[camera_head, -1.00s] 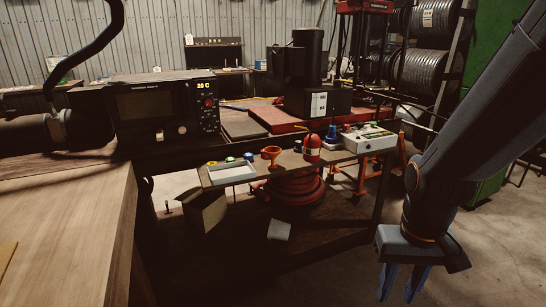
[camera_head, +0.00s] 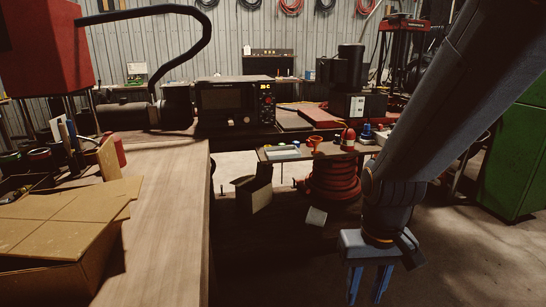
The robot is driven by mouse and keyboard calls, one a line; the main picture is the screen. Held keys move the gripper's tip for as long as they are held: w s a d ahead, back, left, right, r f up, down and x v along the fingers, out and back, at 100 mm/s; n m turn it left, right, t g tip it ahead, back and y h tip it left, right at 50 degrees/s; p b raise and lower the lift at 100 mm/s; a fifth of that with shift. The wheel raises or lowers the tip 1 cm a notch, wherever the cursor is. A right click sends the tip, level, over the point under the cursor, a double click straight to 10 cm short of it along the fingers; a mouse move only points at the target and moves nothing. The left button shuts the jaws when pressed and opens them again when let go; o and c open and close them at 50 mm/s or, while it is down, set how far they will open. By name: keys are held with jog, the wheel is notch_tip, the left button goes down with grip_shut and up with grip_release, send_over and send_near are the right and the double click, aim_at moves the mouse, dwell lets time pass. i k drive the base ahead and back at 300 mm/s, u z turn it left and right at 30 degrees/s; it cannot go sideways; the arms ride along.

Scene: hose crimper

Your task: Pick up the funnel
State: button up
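The orange funnel (camera_head: 315,144) stands on the narrow wooden shelf (camera_head: 268,156) in front of the machine bench. It is small in view, with a red fire-extinguisher-like bottle (camera_head: 348,138) to its right. My gripper (camera_head: 369,286) hangs at the lower right, pointing down, with its blue fingers apart and nothing seen between them. It is well below and to the right of the funnel in the picture, and nearer to the camera.
A wooden table (camera_head: 165,215) fills the left, with an opened cardboard box (camera_head: 70,225) on it. A small carton (camera_head: 254,188) and a red hose coil (camera_head: 333,178) are under the shelf. A green cabinet (camera_head: 515,165) stands at right.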

aim_at(315, 141)
jog(key=u, duration=0.2)
jog(key=k, duration=0.45)
jog(key=z, duration=0.55)
jog(key=i, duration=0.7)
jog(key=z, duration=0.6)
jog(key=i, duration=1.7)
jog(key=u, duration=0.7)
